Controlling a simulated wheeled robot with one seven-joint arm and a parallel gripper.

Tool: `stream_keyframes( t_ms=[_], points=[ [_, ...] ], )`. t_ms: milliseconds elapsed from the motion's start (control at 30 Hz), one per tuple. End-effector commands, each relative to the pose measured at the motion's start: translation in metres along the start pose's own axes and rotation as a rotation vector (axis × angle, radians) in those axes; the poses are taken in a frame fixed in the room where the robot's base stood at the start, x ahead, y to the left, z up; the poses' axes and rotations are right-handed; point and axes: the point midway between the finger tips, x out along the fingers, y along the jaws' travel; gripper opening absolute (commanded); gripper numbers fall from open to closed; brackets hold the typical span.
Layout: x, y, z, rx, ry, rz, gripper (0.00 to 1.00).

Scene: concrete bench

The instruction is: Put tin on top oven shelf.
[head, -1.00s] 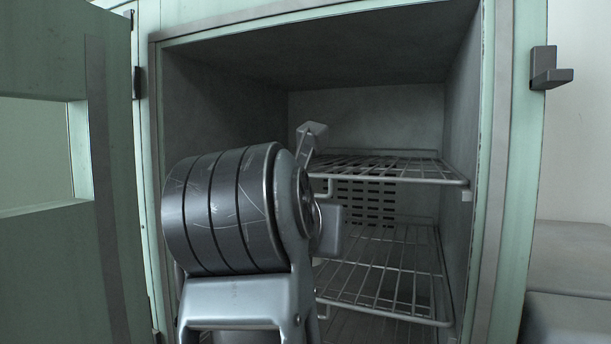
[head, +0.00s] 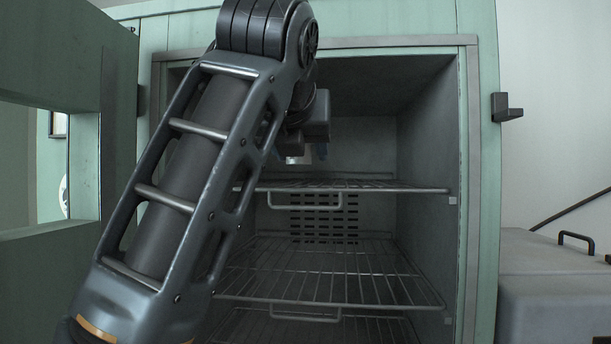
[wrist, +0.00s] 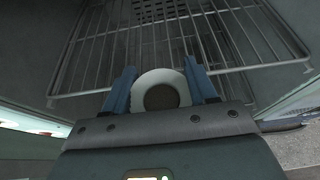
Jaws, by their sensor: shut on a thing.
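The tin (wrist: 160,96) shows in the wrist view as a round, pale-rimmed thing with a dark middle. My gripper (wrist: 158,76) is shut on it, one blue finger on each side. In the head view my arm covers most of the gripper (head: 305,154), which is at the oven opening above the level of the top shelf (head: 370,189); only a small pale part of the tin (head: 296,159) shows there. A wire shelf (wrist: 145,55) lies beyond the fingers in the wrist view. I cannot tell whether the tin touches the shelf.
The oven (head: 468,200) is open, its green door (head: 85,170) swung out at the left. A lower wire shelf (head: 330,272) sits below, with another rack under it. The right part of the top shelf is bare. A grey box (head: 555,280) stands at the right.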

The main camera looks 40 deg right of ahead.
Motion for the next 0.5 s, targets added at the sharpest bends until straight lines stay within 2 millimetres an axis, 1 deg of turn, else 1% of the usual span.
stream_keyframes(
  t_ms=[33,300,400,500],
  points=[
    [0.011,-0.001,0.008,-0.002,0.002,-0.006,0.27],
    [0.072,-0.001,0.033,-0.002,0.003,-0.005,0.27],
    [0.094,-0.001,0.042,-0.002,0.002,-0.004,0.27],
    [0.112,-0.001,0.049,-0.001,0.001,-0.003,0.27]
  ],
)
